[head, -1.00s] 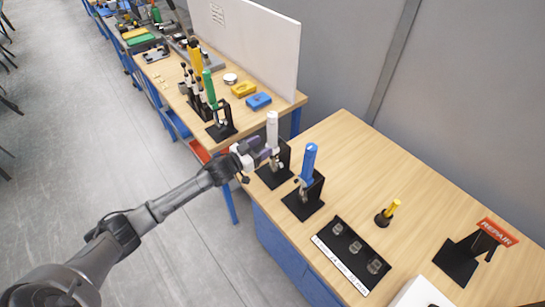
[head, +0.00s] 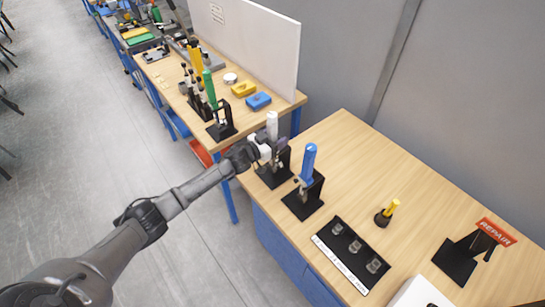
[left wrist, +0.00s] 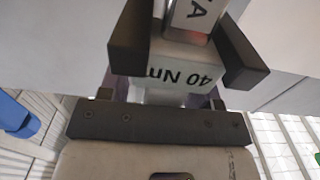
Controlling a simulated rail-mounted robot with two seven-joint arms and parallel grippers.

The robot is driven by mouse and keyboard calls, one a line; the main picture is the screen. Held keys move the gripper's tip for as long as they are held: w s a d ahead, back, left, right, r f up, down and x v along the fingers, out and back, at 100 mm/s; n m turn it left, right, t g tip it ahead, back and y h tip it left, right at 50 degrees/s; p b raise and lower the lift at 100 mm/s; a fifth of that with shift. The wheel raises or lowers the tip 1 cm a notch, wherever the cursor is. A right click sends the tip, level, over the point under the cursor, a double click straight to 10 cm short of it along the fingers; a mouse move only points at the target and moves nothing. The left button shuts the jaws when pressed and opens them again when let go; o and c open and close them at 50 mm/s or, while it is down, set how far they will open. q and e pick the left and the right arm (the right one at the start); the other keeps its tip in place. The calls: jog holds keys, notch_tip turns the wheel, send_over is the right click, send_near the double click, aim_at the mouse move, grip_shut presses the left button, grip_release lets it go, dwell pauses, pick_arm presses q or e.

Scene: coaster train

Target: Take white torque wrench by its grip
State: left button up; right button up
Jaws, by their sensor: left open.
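The white torque wrench (head: 272,126) stands upright, grip up, in a black stand (head: 275,174) at the near bench's far left corner. My left gripper (head: 266,152) is at the wrench, at the lower part of its white grip. In the left wrist view its dark fingertips (left wrist: 188,48) are apart, one on each side of a pale part marked "40 Nm". A white part with a letter A (left wrist: 190,14) rises above that part. I cannot tell whether the fingers touch the wrench. My right gripper is not in view.
A blue wrench (head: 308,162) stands in its own black stand just to the right. A black tray (head: 347,253) with clear pieces, a yellow-handled tool (head: 388,212) and a REPAIR sign (head: 497,232) are further right. The bench's back is clear.

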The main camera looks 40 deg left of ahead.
pick_arm(q)
jog(key=shift+c, duration=0.3)
grip_shut()
dwell(1.0)
jog(key=shift+r, duration=0.15)
